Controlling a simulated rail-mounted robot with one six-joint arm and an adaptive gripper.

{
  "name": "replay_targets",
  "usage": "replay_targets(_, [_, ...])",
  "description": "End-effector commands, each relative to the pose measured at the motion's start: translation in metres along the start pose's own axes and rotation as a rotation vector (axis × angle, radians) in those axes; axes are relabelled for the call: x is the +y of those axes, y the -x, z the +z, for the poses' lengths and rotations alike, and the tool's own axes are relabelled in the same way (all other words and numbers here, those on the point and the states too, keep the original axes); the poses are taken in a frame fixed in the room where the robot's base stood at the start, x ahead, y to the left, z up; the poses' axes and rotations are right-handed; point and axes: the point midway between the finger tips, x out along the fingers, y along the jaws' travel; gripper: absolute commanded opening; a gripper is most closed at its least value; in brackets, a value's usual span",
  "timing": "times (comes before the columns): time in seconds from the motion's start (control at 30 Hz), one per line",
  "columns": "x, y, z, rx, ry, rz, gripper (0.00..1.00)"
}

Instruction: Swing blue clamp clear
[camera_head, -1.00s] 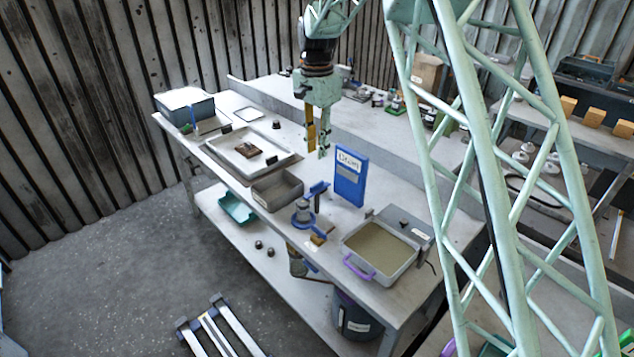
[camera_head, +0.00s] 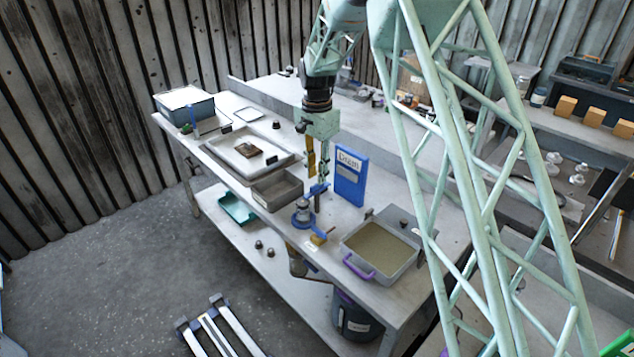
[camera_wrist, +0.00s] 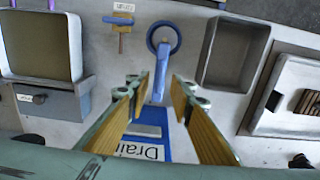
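The blue clamp (camera_head: 318,188) is a short blue arm beside the round blue-and-grey fitting (camera_head: 302,212), in the middle of the bench. In the wrist view the clamp's blue arm (camera_wrist: 158,88) reaches from a blue ring (camera_wrist: 164,36) into the space between my fingers. My gripper (camera_head: 318,178) points down just above the clamp, and its fingers stand apart in the wrist view (camera_wrist: 160,92). It is open with nothing gripped. I cannot tell whether a finger touches the clamp.
A blue Drain board (camera_head: 350,178) stands upright close to the right of my gripper. A grey bin (camera_head: 276,188) lies to the left. A sand-filled tray with a purple handle (camera_head: 360,267) is at the right front. A small tagged blue handle (camera_head: 320,236) lies near the front edge.

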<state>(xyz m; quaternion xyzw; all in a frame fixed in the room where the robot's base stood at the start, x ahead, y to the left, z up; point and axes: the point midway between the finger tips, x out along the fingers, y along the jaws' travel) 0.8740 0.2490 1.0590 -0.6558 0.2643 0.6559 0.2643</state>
Motion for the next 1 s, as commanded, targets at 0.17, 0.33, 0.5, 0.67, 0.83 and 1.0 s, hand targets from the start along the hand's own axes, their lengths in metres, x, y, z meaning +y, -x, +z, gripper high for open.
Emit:
replay_targets(0.17, [0.000, -0.020, 0.000, 0.000, 0.000, 0.001, 0.21])
replay_targets(0.33, [0.000, -0.032, 0.000, 0.000, 0.000, 0.001, 0.21])
replay_targets(0.5, [0.000, -0.036, 0.000, 0.000, 0.000, -0.001, 0.21])
replay_targets(0.67, [0.000, -0.036, 0.000, 0.000, 0.000, 0.000, 0.21])
replay_targets(0.83, [0.000, -0.036, 0.000, 0.000, 0.000, 0.000, 0.16])
replay_targets(1.0, [0.000, -0.036, 0.000, 0.000, 0.000, 0.000, 0.00])
